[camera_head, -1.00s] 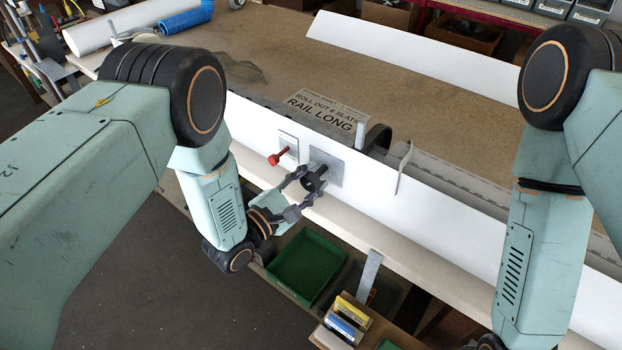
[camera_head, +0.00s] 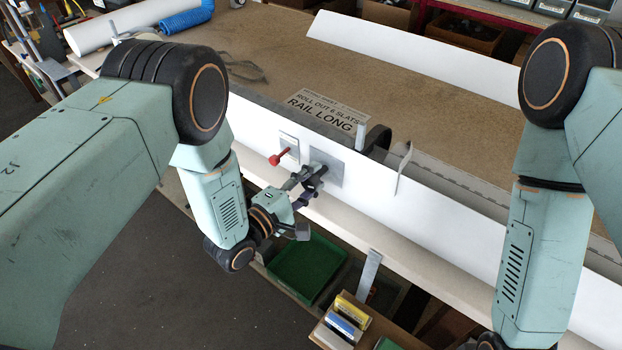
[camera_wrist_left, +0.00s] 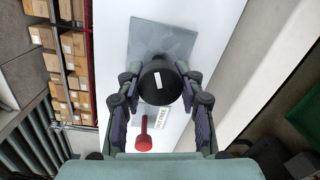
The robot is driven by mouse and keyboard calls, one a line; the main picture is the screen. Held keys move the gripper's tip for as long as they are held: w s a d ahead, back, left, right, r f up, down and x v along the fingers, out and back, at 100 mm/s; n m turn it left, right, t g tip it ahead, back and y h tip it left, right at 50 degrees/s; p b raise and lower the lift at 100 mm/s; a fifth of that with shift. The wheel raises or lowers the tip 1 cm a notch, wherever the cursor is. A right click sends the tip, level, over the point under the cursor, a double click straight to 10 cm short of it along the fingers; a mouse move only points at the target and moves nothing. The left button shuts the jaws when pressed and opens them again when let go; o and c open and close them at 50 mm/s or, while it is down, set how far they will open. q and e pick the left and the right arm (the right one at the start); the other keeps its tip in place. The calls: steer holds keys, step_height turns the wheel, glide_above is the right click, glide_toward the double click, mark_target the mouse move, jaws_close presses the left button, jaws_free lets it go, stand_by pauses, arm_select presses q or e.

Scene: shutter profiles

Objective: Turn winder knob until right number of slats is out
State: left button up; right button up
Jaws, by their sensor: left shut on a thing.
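The black winder knob (camera_wrist_left: 165,84) with a white mark on its face sits on a grey square plate (camera_wrist_left: 160,50) on the white front panel. In the head view the plate (camera_head: 333,172) shows, with the knob partly behind my fingers. My left gripper (camera_wrist_left: 160,92) is shut on the knob, one finger on each side; it also shows in the head view (camera_head: 306,186). A sign (camera_head: 322,110) on the bench reads "ROLL OUT 6 SLATS, RAIL LONG". I cannot tell how many slats are out. My right gripper is out of view below the right arm.
A red-headed lever (camera_head: 279,157) on a pale plate stands just left of the knob; it also shows in the wrist view (camera_wrist_left: 143,136). A green bin (camera_head: 307,265) lies below the bench edge. A long white profile (camera_head: 410,50) lies at the back.

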arm_select(q)
steer(key=shift+s+f, duration=0.2)
steer(key=shift+f, duration=0.05)
steer(key=o, duration=0.8)
steer(key=shift+c, duration=0.2)
steer(key=o, duration=0.4)
steer(key=shift+s+r, duration=0.1)
steer(key=shift+r, duration=0.15)
steer(key=shift+o, duration=0.2)
steer(key=shift+w, duration=0.2)
steer(key=shift+a, duration=0.1)
steer(key=v, duration=1.2)
steer(key=shift+f, duration=0.15)
